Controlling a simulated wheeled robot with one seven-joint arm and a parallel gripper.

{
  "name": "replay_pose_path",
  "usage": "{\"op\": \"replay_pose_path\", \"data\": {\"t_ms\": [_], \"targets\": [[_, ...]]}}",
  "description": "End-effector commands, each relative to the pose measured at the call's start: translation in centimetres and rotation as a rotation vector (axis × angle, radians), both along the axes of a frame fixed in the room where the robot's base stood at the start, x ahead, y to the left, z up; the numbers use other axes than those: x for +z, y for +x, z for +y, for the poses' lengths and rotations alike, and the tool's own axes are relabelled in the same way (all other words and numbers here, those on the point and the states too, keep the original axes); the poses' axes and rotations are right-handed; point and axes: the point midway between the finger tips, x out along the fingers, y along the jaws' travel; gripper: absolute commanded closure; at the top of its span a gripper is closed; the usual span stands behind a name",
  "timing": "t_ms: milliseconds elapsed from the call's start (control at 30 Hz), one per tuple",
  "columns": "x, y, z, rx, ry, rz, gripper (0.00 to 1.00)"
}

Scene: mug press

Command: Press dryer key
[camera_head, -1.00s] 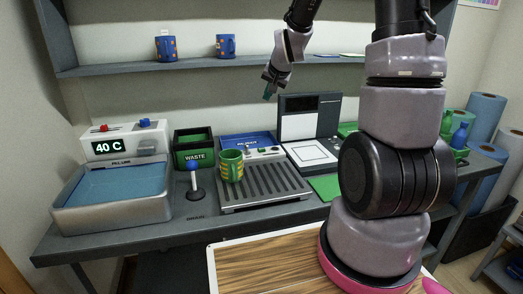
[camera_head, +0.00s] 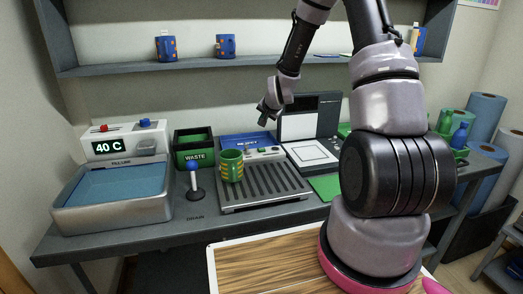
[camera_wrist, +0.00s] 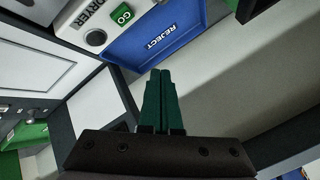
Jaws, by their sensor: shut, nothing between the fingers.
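A green and yellow mug (camera_head: 231,168) stands on the slatted rack (camera_head: 265,190). A grey machine with a white plate (camera_head: 312,153) stands right of the dryer. A WASTE bin (camera_head: 194,150), blue-knobbed lever (camera_head: 193,176) and water basin (camera_head: 112,190) are left. A shelf (camera_head: 270,64) runs above.

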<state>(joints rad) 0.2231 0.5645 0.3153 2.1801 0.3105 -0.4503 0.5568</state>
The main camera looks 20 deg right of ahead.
Motion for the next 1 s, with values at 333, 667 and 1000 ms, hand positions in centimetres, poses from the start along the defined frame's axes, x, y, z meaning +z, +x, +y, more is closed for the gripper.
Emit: {"op": "replay_pose_path", "data": {"t_ms": [333,667,1000], "targets": [[-3.9,-0.1,0.0,0.0,0.001,0.004,1.0],[-7.8,0.0,0.0,0.0,0.001,0.002,1.0],[-8.7,0.0,0.0,0.0,0.0,0.0,1.0]]}}
